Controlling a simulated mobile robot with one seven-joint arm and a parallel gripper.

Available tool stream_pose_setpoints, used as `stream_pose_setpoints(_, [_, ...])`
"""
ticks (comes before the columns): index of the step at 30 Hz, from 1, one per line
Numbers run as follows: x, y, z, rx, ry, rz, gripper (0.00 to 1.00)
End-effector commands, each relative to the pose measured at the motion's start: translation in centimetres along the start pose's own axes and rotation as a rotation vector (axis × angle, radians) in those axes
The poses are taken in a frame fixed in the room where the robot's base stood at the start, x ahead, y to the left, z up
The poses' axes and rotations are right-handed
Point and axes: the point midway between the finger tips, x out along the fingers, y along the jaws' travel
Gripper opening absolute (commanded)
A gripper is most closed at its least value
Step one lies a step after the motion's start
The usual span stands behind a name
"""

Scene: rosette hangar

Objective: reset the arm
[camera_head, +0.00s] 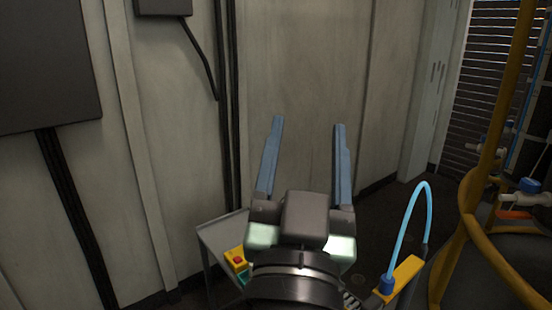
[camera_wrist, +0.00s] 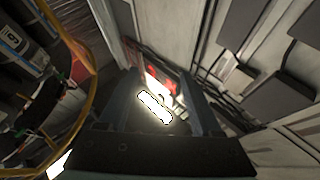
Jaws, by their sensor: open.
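My gripper (camera_head: 304,160) points up in the middle of the head view, its two blue-grey fingers spread apart with nothing between them. A grey wall panel stands behind it. In the wrist view the gripper's dark body (camera_wrist: 160,150) fills the bottom, and the view past it is tilted. My arm below the wrist is mostly out of the picture.
A small grey table (camera_head: 214,236) with a yellow box with a red button (camera_head: 236,259) stands behind my gripper. A light-blue hose (camera_head: 402,225) arches from a yellow block (camera_head: 408,271). A yellow tubular frame (camera_head: 470,240) stands at the right, also at left in the wrist view (camera_wrist: 92,75).

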Motion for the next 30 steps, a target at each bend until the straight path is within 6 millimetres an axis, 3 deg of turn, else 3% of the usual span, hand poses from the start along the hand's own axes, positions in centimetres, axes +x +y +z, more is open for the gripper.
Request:
stream_pose_setpoints(1, [0.2, -0.9, -3.6, -0.001, 0.075, -0.031, 0.66])
stream_pose_setpoints(3, [0.1, -1.9, -7.7, -0.009, 0.159, -0.069, 0.66])
stream_pose_setpoints(8, [-1.6, -4.0, -16.3, -0.034, 0.351, -0.149, 0.66])
stream_pose_setpoints(9, [-0.4, -4.2, -17.5, -0.036, 0.333, -0.146, 0.66])
stream_pose_setpoints(21, [4.5, -5.3, -26.1, -0.035, 0.323, -0.144, 0.66])
stream_pose_setpoints(25, [5.2, -5.5, -27.5, -0.035, 0.322, -0.144, 0.66])
stream_pose_setpoints(30, [5.4, -5.5, -27.8, -0.035, 0.322, -0.144, 0.66])
